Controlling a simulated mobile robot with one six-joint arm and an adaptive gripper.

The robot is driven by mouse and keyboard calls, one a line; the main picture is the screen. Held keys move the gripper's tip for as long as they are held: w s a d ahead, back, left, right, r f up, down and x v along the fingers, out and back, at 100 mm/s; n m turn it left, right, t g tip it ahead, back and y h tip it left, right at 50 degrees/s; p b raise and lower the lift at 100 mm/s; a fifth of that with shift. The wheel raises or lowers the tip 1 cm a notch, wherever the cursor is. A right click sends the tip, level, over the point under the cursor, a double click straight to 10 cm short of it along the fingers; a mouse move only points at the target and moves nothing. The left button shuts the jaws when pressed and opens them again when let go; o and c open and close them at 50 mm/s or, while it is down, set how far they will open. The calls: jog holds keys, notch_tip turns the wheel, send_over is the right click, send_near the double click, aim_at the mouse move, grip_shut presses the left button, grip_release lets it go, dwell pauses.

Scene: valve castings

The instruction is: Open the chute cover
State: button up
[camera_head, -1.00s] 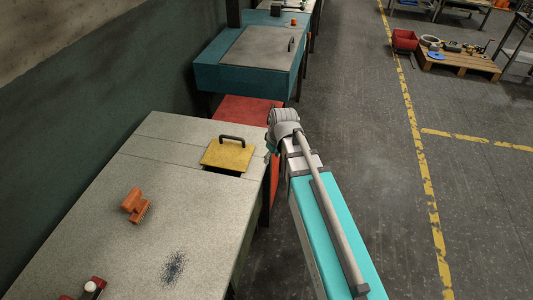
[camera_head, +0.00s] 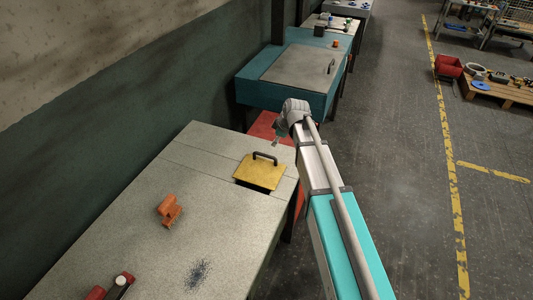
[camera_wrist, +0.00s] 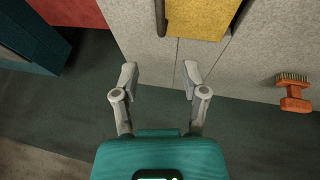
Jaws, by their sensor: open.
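The chute cover is a yellow plate (camera_head: 260,173) with a black bar handle (camera_head: 266,156) along its far side. It lies on the grey tabletop near its right edge, with a dark strip along its near edge. In the wrist view the cover (camera_wrist: 208,20) is at the top, and part of the handle (camera_wrist: 161,18) shows at the picture edge. My gripper (camera_head: 277,140) is just beyond the cover, apart from the handle. In the wrist view my gripper (camera_wrist: 160,77) has its two fingers spread, with nothing between them.
An orange brush (camera_head: 169,210) lies on the grey table (camera_head: 225,235), with dark specks (camera_head: 197,274) and a red-and-white item (camera_head: 115,288) nearer. A red surface (camera_head: 264,126) and a teal bench (camera_head: 262,94) stand beyond. A dark wall runs along the left; open floor is at right.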

aim_at(266, 155)
jog(key=shift+f, duration=0.15)
jog(key=b+x, duration=1.2)
jog(key=x, duration=0.1)
jog(key=shift+f, duration=0.25)
dwell(0.6)
grip_shut()
dwell(0.4)
